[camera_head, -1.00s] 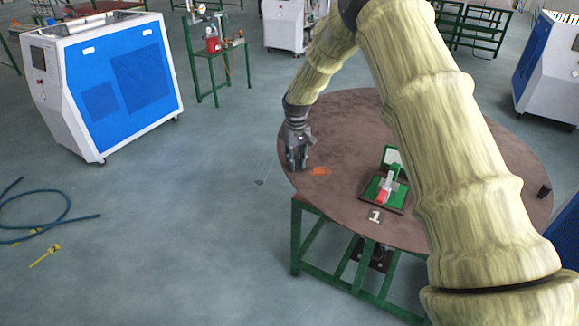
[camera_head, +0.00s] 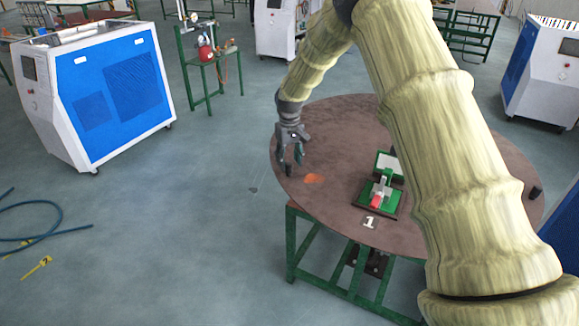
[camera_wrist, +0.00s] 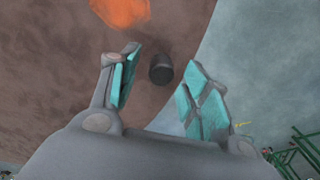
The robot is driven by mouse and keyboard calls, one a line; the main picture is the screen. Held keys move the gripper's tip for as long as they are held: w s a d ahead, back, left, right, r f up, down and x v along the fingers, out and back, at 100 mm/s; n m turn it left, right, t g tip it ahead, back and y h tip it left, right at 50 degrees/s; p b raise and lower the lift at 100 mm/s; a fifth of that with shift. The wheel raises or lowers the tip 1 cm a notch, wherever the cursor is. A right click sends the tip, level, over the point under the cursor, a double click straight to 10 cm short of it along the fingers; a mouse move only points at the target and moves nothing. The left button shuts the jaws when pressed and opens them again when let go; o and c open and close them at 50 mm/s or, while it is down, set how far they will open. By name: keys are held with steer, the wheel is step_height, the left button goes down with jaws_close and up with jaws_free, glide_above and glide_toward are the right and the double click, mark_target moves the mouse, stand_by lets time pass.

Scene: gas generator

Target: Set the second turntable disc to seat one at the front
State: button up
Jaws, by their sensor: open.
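The turntable disc (camera_head: 330,130) is a round brown top on a green frame. A white plate marked "1" (camera_head: 369,223) lies at its near edge, in front of a green fixture (camera_head: 384,192) with a red part. My gripper (camera_head: 291,160) is open at the disc's left rim. A dark upright knob (camera_head: 290,170) shows at its fingertips. In the wrist view, the knob (camera_wrist: 161,68) appears between the spread fingers, apart from both. My arm hides the disc's right part; no second number plate shows.
An orange patch (camera_head: 313,179) lies on the disc near the knob. Another dark knob (camera_head: 535,192) stands at the right rim. A blue-and-white machine (camera_head: 95,95) stands at the left. A blue hose (camera_head: 45,235) lies on the floor.

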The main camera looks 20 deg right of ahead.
step_height(320, 180, up, 8)
steer(key=shift+r, duration=0.25)
stand_by(0.5)
